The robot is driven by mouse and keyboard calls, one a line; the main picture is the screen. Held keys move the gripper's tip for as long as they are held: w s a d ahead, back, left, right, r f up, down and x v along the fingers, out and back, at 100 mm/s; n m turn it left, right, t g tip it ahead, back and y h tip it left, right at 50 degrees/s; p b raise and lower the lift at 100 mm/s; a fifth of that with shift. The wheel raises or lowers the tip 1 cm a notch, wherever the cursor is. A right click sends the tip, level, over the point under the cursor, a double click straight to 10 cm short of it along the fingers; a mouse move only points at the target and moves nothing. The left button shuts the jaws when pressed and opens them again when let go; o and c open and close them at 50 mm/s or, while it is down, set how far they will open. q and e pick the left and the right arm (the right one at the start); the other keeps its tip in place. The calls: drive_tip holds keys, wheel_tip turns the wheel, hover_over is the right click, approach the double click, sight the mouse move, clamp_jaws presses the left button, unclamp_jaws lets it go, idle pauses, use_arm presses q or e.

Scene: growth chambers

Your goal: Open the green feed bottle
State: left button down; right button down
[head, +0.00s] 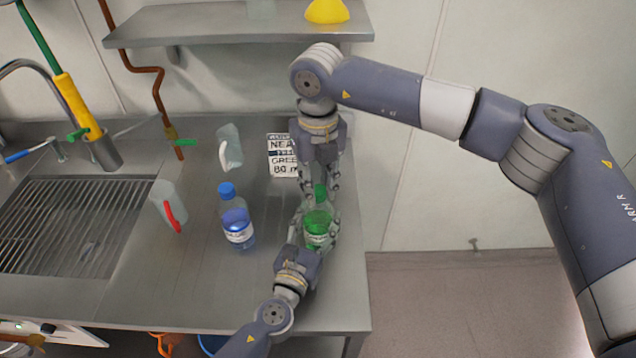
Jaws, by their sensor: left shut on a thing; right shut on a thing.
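The green feed bottle (318,221) stands upright near the right end of the steel counter. It has a green cap (320,192) and a pale label. My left gripper (316,228) comes up from below and is shut around the bottle's body. My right gripper (320,188) reaches down from above and is shut on the cap. The fingers partly hide the bottle and its cap.
A blue bottle (236,217) stands to the left. A jug with a red handle (166,206) and one with a white handle (231,147) are farther left and back. A printed sign (283,156) stands behind the grippers. A sink grate (70,226) fills the left.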

drive_tip(key=n, duration=1.2)
drive_tip(key=shift+n, duration=0.3)
drive_tip(key=n, duration=1.5)
drive_tip(key=shift+n, duration=0.4)
drive_tip(key=n, duration=0.3)
